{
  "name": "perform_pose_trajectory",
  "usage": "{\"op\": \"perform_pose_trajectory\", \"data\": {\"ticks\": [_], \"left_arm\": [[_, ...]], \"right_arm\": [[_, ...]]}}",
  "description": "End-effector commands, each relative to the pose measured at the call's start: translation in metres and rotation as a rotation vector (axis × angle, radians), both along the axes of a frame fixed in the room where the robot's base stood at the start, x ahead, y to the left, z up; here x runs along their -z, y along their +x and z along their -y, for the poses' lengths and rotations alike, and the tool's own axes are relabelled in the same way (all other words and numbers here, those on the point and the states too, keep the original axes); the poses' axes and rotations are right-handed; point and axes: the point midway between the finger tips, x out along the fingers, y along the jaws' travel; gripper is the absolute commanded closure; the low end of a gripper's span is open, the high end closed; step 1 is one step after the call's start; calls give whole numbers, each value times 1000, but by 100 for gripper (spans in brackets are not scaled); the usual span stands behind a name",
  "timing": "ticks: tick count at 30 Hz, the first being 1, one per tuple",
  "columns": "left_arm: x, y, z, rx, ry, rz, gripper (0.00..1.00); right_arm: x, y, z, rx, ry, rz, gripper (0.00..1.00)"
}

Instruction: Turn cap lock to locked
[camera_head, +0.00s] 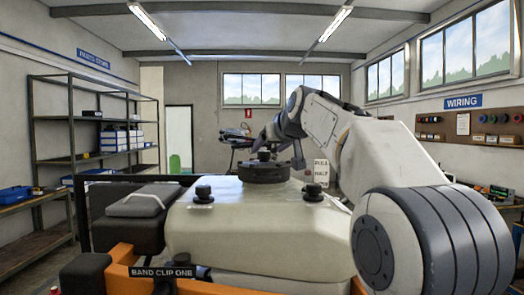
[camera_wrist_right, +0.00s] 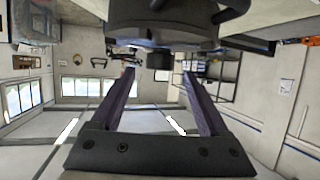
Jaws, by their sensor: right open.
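The round black cap (camera_head: 264,174) sits on top of the pale tank (camera_head: 230,225), with a small dark knob (camera_head: 264,156) rising from it. My right gripper (camera_head: 279,156) is over the cap, its dark fingers pointing down and spread apart. In the right wrist view, which is upside down, the open right gripper (camera_wrist_right: 158,72) has the small dark knob (camera_wrist_right: 158,61) between its fingertips, with gaps at both sides. The larger dark cap body (camera_wrist_right: 165,22) lies beyond the tips. I cannot read any lock marking. My left gripper is not in view.
Two small black knobs stand on the tank, left (camera_head: 203,194) and right (camera_head: 313,192) of the cap. An orange frame (camera_head: 190,285) with a "BAND CLIP ONE" label (camera_head: 160,272) is in front. Shelving (camera_head: 75,120) stands at left. Air above the tank's left side is free.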

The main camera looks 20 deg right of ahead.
Motion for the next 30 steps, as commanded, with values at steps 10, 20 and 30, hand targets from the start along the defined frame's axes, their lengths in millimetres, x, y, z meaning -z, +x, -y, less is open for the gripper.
{"op": "perform_pose_trajectory", "data": {"ticks": [10, 20, 30], "left_arm": [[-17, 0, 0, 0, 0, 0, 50], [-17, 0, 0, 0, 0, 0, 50], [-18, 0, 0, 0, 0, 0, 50]], "right_arm": [[17, 45, 2, 1, 0, 0, 22], [21, 50, 0, -1, -1, 1, 22], [20, 50, -1, -2, -1, 0, 100]]}}
